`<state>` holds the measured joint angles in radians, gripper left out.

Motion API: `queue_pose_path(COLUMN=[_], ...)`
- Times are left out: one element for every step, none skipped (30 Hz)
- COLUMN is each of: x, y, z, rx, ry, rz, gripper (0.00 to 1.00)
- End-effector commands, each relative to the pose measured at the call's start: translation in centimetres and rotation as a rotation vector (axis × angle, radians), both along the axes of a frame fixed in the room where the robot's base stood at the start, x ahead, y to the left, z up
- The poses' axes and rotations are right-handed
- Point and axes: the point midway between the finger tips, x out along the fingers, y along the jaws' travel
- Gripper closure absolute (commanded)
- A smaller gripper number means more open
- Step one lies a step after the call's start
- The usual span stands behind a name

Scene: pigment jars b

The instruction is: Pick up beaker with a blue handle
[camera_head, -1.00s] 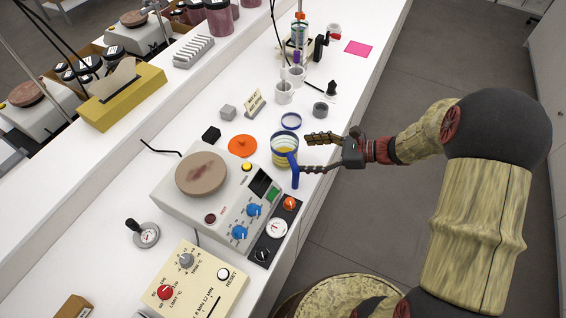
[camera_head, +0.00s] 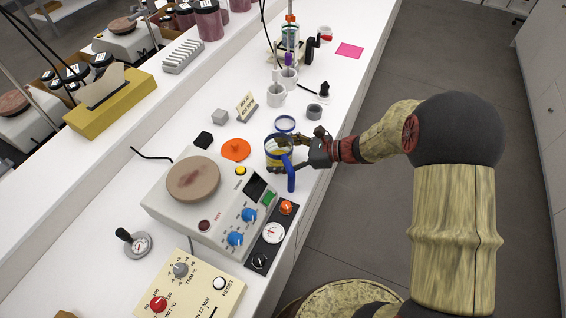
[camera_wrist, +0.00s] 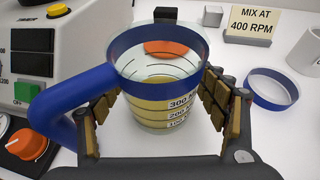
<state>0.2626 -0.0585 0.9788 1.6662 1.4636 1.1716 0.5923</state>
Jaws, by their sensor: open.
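The beaker (camera_head: 271,158) is clear glass with a blue rim, a blue handle (camera_head: 291,178) and yellowish liquid inside. It stands upright on the white bench beside the hotplate. In the wrist view the beaker (camera_wrist: 160,92) sits between the two fingers of my gripper (camera_wrist: 158,112), with volume marks facing me. The fingers are open, one on each side of it. The blue handle (camera_wrist: 68,100) sticks out to the left, over the left finger. In the head view my gripper (camera_head: 290,150) is at the beaker's right side and partly hides it.
The hotplate (camera_head: 165,205) stands close on the left. An orange disc (camera_head: 235,149) lies behind the beaker, and a blue ring (camera_head: 285,124) lies just beyond. A "MIX AT 400 RPM" sign (camera_wrist: 252,24), a grey block (camera_head: 219,117) and white cups (camera_head: 276,95) stand farther back.

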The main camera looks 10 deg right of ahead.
Motion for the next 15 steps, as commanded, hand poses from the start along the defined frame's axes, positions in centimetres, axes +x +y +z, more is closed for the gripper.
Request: queue_pose_path(x=[0.0,-0.01,-0.01,-0.01,-0.01,-0.01,-0.02,-0.02,-0.02,-0.02,-0.02,-0.02,-0.02,-0.02,-0.02], y=[-0.02,-0.02,-0.02,-0.02,-0.03,-0.03,-0.03,-0.03,-0.03,-0.03,-0.03,-0.03,-0.03,-0.03,-0.03], z=[0.03,0.03,0.03,0.03,0.02,0.02,0.02,0.02,0.02,0.02,0.02,0.02,0.01,0.01,0.01], rx=[0.0,0.0,0.0,0.0,0.0,0.0,0.0,0.0,0.0,0.0,0.0,0.0,0.0,0.0,0.0], ry=[0.0,0.0,0.0,0.0,0.0,0.0,0.0,0.0,0.0,0.0,0.0,0.0,0.0,0.0,0.0], rz=[0.0,0.0,0.0,0.0,0.0,0.0,0.0,0.0,0.0,0.0,0.0,0.0,0.0,0.0,0.0], gripper=[0.26,0.27,0.29,0.31,0.32,0.35,0.36,0.38,0.4,0.42,0.44,0.46,0.48,0.49,0.52])
